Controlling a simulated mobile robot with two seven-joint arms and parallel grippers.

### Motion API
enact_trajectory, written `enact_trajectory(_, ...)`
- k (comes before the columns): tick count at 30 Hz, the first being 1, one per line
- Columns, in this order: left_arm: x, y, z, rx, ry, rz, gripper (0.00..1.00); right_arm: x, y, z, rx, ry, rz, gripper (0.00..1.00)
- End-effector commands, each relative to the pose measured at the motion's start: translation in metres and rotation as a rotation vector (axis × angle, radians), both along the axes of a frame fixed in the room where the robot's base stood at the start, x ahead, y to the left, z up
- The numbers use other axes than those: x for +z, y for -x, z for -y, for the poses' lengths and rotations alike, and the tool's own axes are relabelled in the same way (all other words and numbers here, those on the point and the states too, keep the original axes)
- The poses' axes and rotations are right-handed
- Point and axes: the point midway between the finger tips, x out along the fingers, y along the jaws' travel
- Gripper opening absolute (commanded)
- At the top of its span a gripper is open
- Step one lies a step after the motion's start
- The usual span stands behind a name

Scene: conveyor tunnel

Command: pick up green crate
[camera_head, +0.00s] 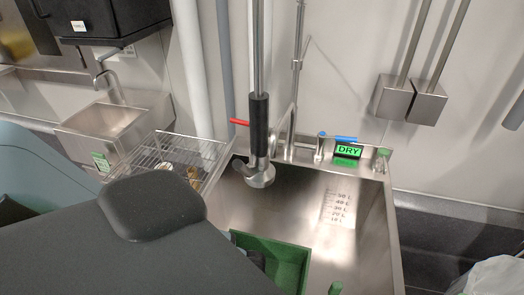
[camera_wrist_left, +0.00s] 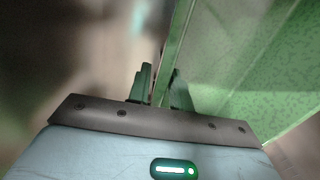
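The green crate (camera_head: 290,262) is at the bottom of the head view, in front of or over the steel sink basin. My dark left arm hides its left part. My left gripper (camera_head: 252,252) is mostly hidden behind that arm, at the crate's left side. In the left wrist view, the crate's green wall (camera_wrist_left: 255,70) fills the right side. The two dark fingers of my left gripper (camera_wrist_left: 161,92) stand on either side of the wall's edge, close against it. My right gripper does not show.
The sink basin (camera_head: 372,225) has a black-handled sprayer (camera_head: 259,125) hanging over it and a DRY sign (camera_head: 348,151) behind. A wire rack (camera_head: 165,150) with small items stands left of it. A small green tip (camera_head: 336,288) at the bottom edge is unclear.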

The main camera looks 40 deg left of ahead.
Motion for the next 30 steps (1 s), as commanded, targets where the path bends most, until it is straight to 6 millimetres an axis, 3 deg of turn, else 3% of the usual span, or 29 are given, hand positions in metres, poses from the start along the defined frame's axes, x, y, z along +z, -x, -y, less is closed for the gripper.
enact_trajectory(5, 0.000, 0.000, 0.000, 0.000, -0.001, 0.000, 0.00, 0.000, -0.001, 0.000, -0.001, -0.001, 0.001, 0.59)
enact_trajectory(19, 0.003, 0.001, 0.000, 0.000, 0.000, -0.001, 0.00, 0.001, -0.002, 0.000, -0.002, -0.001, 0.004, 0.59)
enact_trajectory(23, 0.018, 0.000, 0.000, -0.001, 0.001, 0.000, 0.00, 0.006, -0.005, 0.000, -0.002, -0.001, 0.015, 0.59)
enact_trajectory(30, 0.064, -0.002, 0.000, 0.000, 0.001, 0.006, 0.00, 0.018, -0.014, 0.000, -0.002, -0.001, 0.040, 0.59)
